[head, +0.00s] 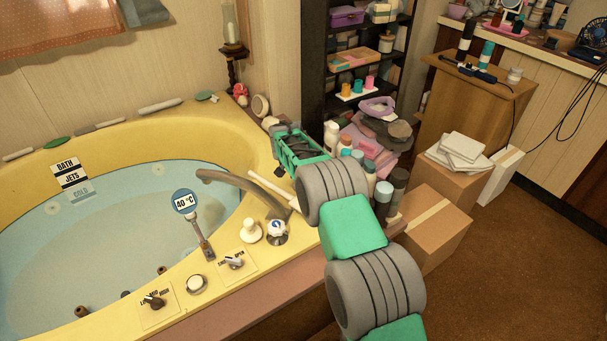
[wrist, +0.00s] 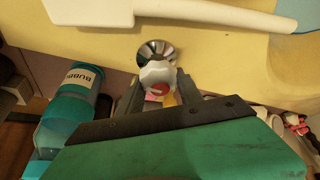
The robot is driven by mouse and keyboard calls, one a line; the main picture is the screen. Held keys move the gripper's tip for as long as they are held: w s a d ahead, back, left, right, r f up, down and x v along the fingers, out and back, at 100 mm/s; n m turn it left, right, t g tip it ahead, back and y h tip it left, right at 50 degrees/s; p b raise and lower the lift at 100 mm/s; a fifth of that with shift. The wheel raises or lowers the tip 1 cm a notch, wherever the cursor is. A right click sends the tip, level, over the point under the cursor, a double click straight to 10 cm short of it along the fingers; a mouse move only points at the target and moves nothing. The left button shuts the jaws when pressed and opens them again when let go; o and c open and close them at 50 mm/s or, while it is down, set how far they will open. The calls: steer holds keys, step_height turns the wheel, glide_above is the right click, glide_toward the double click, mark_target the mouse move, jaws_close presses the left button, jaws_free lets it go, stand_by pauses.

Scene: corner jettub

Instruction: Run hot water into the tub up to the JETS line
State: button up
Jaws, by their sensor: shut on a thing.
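The yellow corner tub (head: 110,140) holds pale blue, clear water (head: 90,240). On its back wall are the BATH label (head: 65,164), the JETS label (head: 72,178) and, below it, a blue-tinted COLD label (head: 81,192) that looks under water. The curved spout (head: 235,182) reaches over the rim; I see no clear stream from it. A round sign (head: 184,201) reads 40 °C. My gripper (wrist: 157,92) is shut on a white tap knob with a red mark (wrist: 157,73), above a chrome base (wrist: 156,50). In the head view, my gripper hides this knob.
A long white handle (wrist: 210,15) lies just beyond the held knob. Bottles (head: 383,195) and a cardboard box (head: 433,225) crowd the right side.

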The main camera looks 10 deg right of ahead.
steer(key=o, duration=1.4)
steer(key=shift+c, duration=0.2)
steer(key=p+v, duration=0.1)
steer(key=v, duration=0.7)
steer(key=shift+p, duration=0.35)
steer(key=shift+f, duration=0.1)
steer(key=s+d+r+n+p, duration=0.1)
steer(key=s+r+p, duration=0.35)
steer(key=r, duration=0.35)
steer(key=s+r+n+y+p, duration=0.1)
steer(key=s+r+p, duration=0.2)
steer(key=s+r, duration=0.35)
steer(key=s+d+r+n+p, duration=0.1)
steer(key=s+r+p, duration=0.25)
steer(key=r, duration=0.55)
steer(key=s+r+n+p, duration=0.1)
steer(key=s+r+p, duration=0.2)
steer(key=s, duration=0.5)
steer(key=s+r+n+y+p, duration=0.1)
steer(key=s+r+p, duration=0.3)
steer(key=s, duration=0.4)
steer(key=s+r+n+p, duration=0.1)
steer(key=s+r+p, duration=0.2)
steer(key=s, duration=0.5)
steer(key=shift+s+a+r+n+g+p, duration=0.25)
steer(key=shift+r+n+g+p, duration=0.1)
steer(key=shift+p, duration=0.5)
